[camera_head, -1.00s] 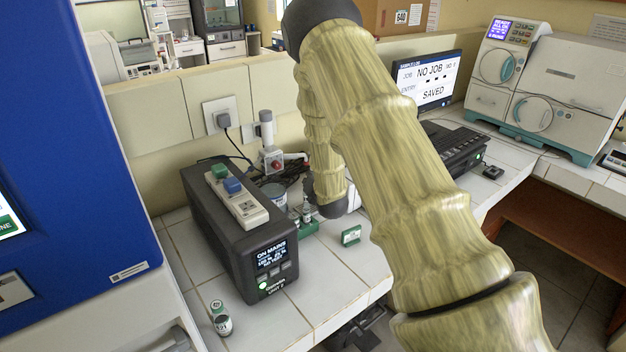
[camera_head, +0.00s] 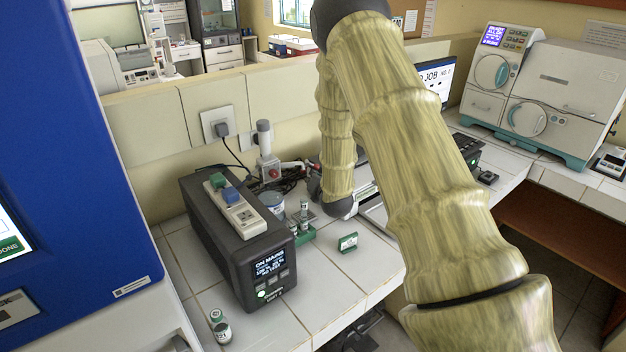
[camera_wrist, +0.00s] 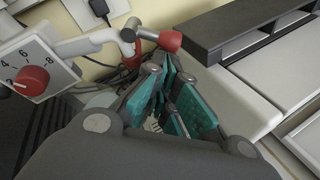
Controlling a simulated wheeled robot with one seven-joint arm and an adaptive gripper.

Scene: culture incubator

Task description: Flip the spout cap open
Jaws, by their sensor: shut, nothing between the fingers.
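A white dispenser with a red knob (camera_wrist: 31,79) and a numbered dial stands at the left in the wrist view. Its pale spout tube (camera_wrist: 92,43) runs right to a red cap (camera_wrist: 171,41) at a grey joint; whether the cap is shut is unclear. In the head view the dispenser (camera_head: 265,150) stands behind the black power unit, its red spout end (camera_head: 287,165) left of my arm. My gripper (camera_wrist: 170,75) has teal finger pads and is shut and empty. Its tips appear just below the red cap; contact is unclear. My arm hides the fingers in the head view.
The black power unit (camera_head: 240,265) carries a socket strip (camera_head: 236,214). Small vials in a green rack (camera_head: 303,236) and a green-white box (camera_head: 348,243) stand nearby. Dark cables lie behind the spout. A grey ledged device (camera_wrist: 262,35) is at the right.

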